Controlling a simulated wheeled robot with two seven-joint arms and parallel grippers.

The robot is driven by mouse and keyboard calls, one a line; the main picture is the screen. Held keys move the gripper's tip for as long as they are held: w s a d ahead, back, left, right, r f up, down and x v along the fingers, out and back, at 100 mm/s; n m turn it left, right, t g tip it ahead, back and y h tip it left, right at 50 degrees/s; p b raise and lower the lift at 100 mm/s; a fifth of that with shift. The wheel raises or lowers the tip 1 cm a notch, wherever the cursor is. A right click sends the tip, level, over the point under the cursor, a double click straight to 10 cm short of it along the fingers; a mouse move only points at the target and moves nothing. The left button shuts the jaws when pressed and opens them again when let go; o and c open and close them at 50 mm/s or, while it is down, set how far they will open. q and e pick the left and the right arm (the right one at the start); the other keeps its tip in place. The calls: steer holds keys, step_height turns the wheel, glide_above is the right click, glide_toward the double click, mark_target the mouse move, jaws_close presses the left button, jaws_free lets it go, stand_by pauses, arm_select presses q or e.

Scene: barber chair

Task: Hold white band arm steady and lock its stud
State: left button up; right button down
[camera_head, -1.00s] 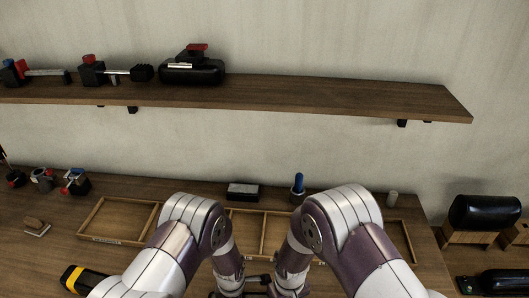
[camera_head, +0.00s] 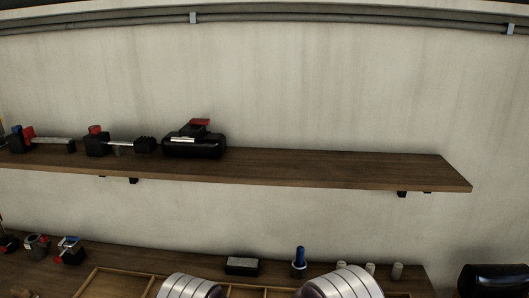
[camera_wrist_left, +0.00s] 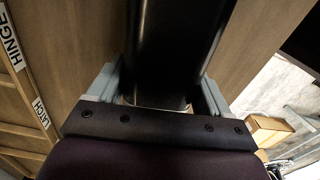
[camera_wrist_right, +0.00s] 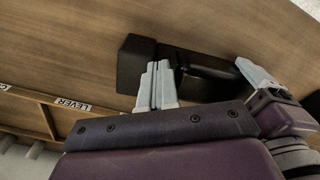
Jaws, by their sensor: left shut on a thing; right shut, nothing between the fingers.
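In the left wrist view, my left gripper (camera_wrist_left: 156,90) is shut on a thick black arm part (camera_wrist_left: 168,45), its fingers on either side. A pale strip, possibly the white band (camera_wrist_left: 188,106), shows partly beside the palm. In the right wrist view, my right gripper (camera_wrist_right: 157,72) is shut and empty, its tips close in front of the black arm part (camera_wrist_right: 205,88) and its block-like end (camera_wrist_right: 135,62); contact is unclear. A left gripper finger (camera_wrist_right: 255,73) shows at the right. The stud cannot be made out. Both grippers are outside the head view.
A shelf (camera_head: 330,170) holds several black parts, one with a red piece (camera_head: 195,142). A blue-topped part (camera_head: 299,262), a dark box (camera_head: 242,266) and pale cylinders (camera_head: 397,271) stand at the bench's back.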

steer(key=r, duration=0.6)
steer(key=shift+s+d, duration=0.1)
steer(key=shift+s, duration=0.15)
arm_select(q)
steer(key=o, duration=1.5)
step_height(320, 180, up, 12)
steer(key=shift+f, duration=0.15)
steer(key=s+a+r+m+b, duration=0.2)
steer(key=s+a+r+m, duration=0.2)
steer(key=m, duration=0.5)
steer(key=s+a+r+m+t+b, duration=0.1)
steer(key=s+a+r+m, duration=0.4)
steer(key=m, duration=0.4)
steer(key=shift+s+a+b, duration=0.4)
steer(key=shift+s+a, duration=0.1)
steer(key=shift+s, duration=0.35)
arm_select(e)
steer(key=s+d+r+m+t, duration=0.1)
steer(key=s+d+r+m, duration=0.3)
steer(key=s+d+r, duration=0.3)
steer(key=d+r, duration=0.1)
steer(key=d, duration=0.4)
steer(key=shift+s+d+r+m, duration=0.15)
steer(key=shift+d+r+m, duration=0.1)
steer(key=shift+d+m, duration=0.1)
